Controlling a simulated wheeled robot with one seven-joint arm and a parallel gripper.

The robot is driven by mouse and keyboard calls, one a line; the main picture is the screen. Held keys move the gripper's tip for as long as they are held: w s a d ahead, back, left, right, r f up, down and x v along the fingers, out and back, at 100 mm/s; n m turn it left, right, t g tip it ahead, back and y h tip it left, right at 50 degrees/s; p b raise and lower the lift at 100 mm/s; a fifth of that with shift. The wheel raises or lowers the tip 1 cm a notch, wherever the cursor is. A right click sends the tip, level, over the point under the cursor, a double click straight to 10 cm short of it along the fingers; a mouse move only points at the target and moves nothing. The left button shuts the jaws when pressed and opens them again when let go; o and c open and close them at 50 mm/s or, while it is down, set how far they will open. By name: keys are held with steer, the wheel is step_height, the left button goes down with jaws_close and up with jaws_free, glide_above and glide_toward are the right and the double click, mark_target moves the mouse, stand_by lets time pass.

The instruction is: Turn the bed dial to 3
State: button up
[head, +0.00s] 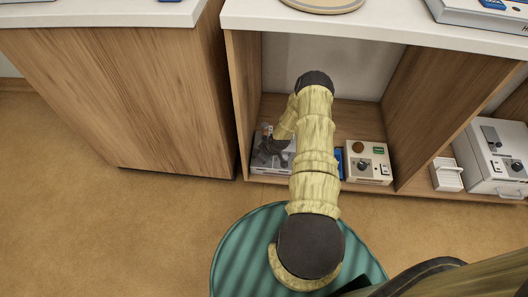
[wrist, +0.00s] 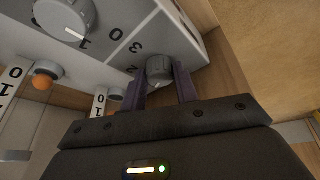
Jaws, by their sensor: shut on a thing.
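A small grey dial (wrist: 160,68) sits on the face of a pale grey control box (wrist: 130,45). The printed figures 0, 3 and 2 show beside it. A light mark shows on the dial, but I cannot read for certain which figure it points at. My gripper (wrist: 162,78) has its two dark fingers on either side of the dial and is shut on it. In the head view, the control box (head: 262,160) stands low in the left of the open cabinet. My gripper (head: 272,145) is over it, and the dial is hidden there.
The wrist view shows a larger knob (wrist: 62,18), an orange button (wrist: 43,80) and switches on the box. A beige box (head: 368,165) with a knob stands to the right, and a white unit (head: 490,155) beyond. Cabinet walls and the counter (head: 385,32) surround my arm.

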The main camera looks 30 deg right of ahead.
steer(key=m+p, duration=0.1)
steer(key=m+h, duration=0.1)
steer(key=m, duration=0.1)
steer(key=shift+a+r+m+p, duration=0.2)
steer(key=shift+m+p, duration=0.1)
steer(key=shift+p, duration=0.1)
steer(key=shift+w+a+f+m+h+p, duration=0.1)
steer(key=shift+m+h+p, duration=0.3)
steer(key=shift+m, duration=0.55)
steer(key=shift+f+m+h+p, duration=0.15)
steer(key=shift+m+h, duration=0.35)
steer(key=shift+m, duration=0.45)
steer(key=o, duration=1)
steer(key=shift+c, duration=0.2)
steer(key=p+v, duration=0.3)
steer(key=v, duration=0.4)
steer(key=shift+r, duration=0.3)
steer(key=shift+a, duration=0.1)
